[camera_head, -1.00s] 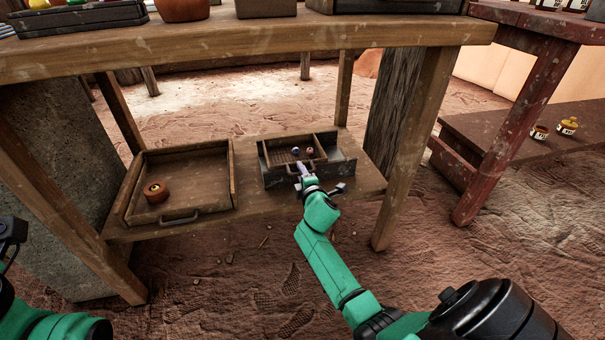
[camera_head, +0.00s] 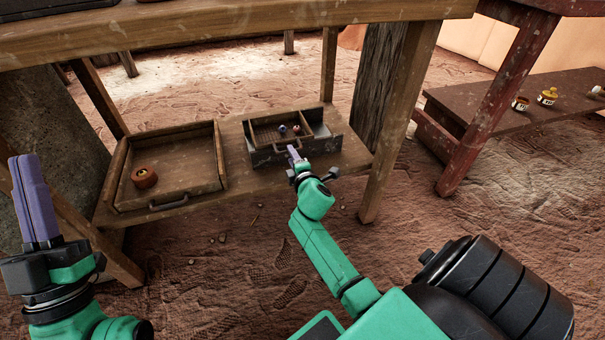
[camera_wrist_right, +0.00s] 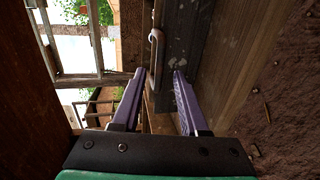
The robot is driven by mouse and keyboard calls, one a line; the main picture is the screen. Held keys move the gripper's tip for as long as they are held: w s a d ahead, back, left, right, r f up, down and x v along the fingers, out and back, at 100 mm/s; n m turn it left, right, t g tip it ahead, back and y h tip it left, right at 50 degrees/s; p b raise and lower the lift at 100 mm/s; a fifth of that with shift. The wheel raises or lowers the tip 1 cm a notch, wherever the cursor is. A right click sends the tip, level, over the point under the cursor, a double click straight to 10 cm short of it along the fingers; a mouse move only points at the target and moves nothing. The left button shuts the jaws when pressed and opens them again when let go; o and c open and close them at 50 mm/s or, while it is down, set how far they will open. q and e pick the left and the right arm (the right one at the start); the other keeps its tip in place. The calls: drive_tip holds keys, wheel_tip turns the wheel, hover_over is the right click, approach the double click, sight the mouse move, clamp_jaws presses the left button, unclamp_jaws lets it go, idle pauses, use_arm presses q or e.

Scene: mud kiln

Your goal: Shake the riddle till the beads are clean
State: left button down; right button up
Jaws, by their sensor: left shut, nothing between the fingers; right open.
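The riddle (camera_head: 263,134), a small wooden frame with a slatted or mesh floor, sits in the left part of a grey box (camera_head: 325,143) on the low shelf. Two small beads, one bluish (camera_head: 283,129) and one reddish (camera_head: 296,129), lie in it near its right side. My right gripper (camera_head: 293,153) is open and empty at the front of the grey box. In the right wrist view a curved handle (camera_wrist_right: 155,48) shows beyond the open fingers, apart from them. My left gripper (camera_head: 35,200) is shut and empty, pointing up at the far left, away from the shelf.
A wooden tray (camera_head: 211,177) with a front handle stands left on the low shelf (camera_head: 235,190), holding a small round brown pot (camera_head: 144,178). The table top (camera_head: 230,30) overhangs the shelf. A table leg (camera_head: 400,125) stands close right of the grey box.

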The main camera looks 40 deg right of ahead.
use_arm(q)
drive_tip(key=s+d+f+n+g+y+p, duration=0.1)
drive_tip(key=f+g, duration=0.3)
drive_tip(key=f, duration=1.1)
drive_tip(key=s+d+f+n+g+y+p, duration=0.1)
drive_tip(key=f+g, duration=0.4)
drive_tip(key=f, duration=0.9)
drive_tip(key=shift+s+d+f+n+y+p, duration=0.35)
drive_tip(key=shift+d+y, duration=0.35)
drive_tip(key=shift+y, duration=0.3)
use_arm(e)
drive_tip(key=v, duration=1)
drive_tip(key=shift+s, duration=0.15)
drive_tip(key=shift+o, duration=0.2)
drive_tip(key=shift+a, duration=0.15)
